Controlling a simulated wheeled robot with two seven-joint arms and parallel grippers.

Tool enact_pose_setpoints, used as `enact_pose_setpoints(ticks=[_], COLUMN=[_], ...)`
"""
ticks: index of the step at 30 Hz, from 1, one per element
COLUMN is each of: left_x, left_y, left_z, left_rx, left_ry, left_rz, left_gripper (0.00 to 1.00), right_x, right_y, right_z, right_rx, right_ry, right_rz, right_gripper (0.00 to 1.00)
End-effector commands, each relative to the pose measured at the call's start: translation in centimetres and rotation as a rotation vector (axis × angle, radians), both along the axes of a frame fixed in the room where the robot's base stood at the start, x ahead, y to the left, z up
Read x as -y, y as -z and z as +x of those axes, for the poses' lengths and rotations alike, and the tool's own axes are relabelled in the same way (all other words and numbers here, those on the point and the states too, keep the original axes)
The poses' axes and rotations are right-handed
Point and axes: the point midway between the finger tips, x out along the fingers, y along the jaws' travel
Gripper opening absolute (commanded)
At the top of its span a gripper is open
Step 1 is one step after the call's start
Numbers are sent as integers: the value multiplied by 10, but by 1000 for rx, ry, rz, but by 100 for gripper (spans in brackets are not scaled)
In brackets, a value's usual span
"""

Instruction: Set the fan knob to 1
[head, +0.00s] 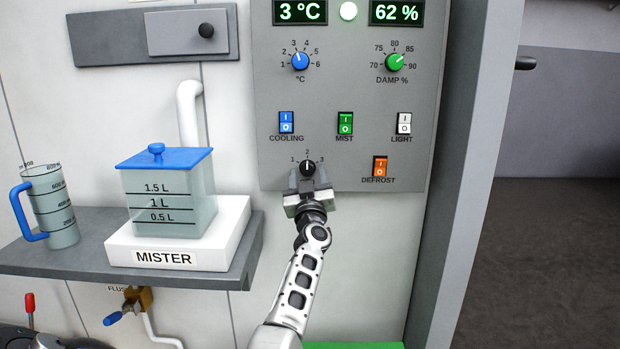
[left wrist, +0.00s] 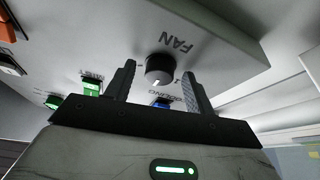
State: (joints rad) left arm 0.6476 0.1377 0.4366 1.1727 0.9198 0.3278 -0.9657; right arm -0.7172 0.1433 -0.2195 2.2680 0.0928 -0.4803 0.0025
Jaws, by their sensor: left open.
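The black fan knob (head: 307,168) is on the lower left of the grey control panel, with 1, 2 and 3 marked around it. Its white mark points up, toward 2. My left gripper (head: 308,181) is just below the knob in the head view, open and pointing at the panel. In the left wrist view the knob (left wrist: 159,68) shows between the two fingers of my left gripper (left wrist: 160,73), with a gap on each side. The FAN label shows beside it there. My right gripper is not in view.
The panel (head: 270,100) also has the cooling switch (head: 286,123), mist switch (head: 345,124), light switch (head: 404,123) and orange defrost switch (head: 380,167). A mister tank (head: 165,190) and a measuring jug (head: 53,207) stand on the shelf at left.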

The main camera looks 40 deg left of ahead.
Motion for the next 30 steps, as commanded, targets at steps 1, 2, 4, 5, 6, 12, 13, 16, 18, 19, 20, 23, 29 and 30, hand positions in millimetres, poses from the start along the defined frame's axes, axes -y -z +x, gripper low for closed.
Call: enact_pose_setpoints(ticks=[1, 2, 4, 5, 6, 12, 13, 16, 18, 19, 20, 23, 29, 30], left_x=[0, 0, 0, 0, 0, 0, 0, 1, 1, 1, 1, 2, 4, 4], left_y=[0, 0, 0, 0, 0, 0, 0, -1, -1, -1, -2, -2, -4, -4], left_z=[0, 0, 0, 0, 0, 0, 0, 0, 0, 1, 1, 2, 3, 3], left_rx=[0, 0, 0, 1, 1, 2, 4, 13, 28, 36, 45, 82, 188, 213], left_ry=[0, 0, 0, 0, 0, 0, -1, 0, 0, 0, 0, 1, 0, 1], left_rz=[0, 0, 0, 1, 1, -1, -3, -16, -33, -42, -53, -99, -225, -254], left_gripper=[54, 54, 35, 26, 15, 9, 9, 9, 9, 9, 9, 9, 9, 9], right_x=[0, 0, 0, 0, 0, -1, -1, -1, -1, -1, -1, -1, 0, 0], right_y=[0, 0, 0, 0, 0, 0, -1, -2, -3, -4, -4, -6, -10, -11], right_z=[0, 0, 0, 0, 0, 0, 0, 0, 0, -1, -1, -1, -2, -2], right_rx=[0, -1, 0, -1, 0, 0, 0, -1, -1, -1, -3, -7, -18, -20], right_ry=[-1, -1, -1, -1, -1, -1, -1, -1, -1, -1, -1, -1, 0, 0], right_rz=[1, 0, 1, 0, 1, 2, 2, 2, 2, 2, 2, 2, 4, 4], right_gripper=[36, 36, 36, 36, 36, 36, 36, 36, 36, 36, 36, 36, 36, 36])
